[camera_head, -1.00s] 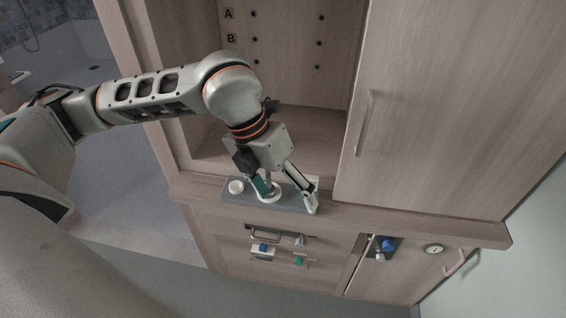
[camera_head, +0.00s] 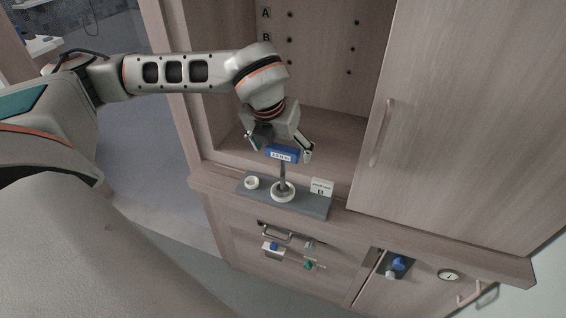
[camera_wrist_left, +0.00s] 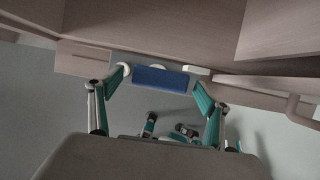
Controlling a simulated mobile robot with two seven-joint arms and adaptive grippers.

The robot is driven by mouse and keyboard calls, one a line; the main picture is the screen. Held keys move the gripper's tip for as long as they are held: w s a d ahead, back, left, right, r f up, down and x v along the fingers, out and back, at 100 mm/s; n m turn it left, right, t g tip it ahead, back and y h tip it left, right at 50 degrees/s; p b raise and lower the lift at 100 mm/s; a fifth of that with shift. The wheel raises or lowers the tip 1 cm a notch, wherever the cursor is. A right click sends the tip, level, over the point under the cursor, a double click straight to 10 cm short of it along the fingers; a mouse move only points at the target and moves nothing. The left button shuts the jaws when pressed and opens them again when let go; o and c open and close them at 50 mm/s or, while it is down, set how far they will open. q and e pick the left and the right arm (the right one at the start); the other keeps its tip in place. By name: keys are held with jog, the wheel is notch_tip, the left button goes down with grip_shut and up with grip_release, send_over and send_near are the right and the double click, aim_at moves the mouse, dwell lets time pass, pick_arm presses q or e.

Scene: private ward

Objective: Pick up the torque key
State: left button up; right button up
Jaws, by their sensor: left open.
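The torque key has a blue handle (camera_head: 283,155) with a white label and a thin grey shaft. It stands upright, its foot in a white ring (camera_head: 283,194) on a grey stand (camera_head: 312,207). My left gripper (camera_head: 281,149) is open, with its fingers on either side of the handle. In the left wrist view the blue handle (camera_wrist_left: 160,79) lies crosswise between the open fingertips (camera_wrist_left: 160,84). Whether the fingers touch it I cannot tell. My right gripper is in neither view.
A second white ring (camera_head: 251,183) and a small white sign (camera_head: 321,187) are on the stand. The stand sits on the ledge before an open cabinet bay. A closed door with a handle (camera_head: 382,132) is at right.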

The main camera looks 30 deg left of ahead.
aim_at(283, 172)
pick_arm(q)
jog(key=x, duration=0.2)
jog(key=shift+w+f, duration=0.1)
jog(key=shift+f, duration=0.2)
jog(key=c, duration=1.2)
jog(key=shift+c, duration=0.2)
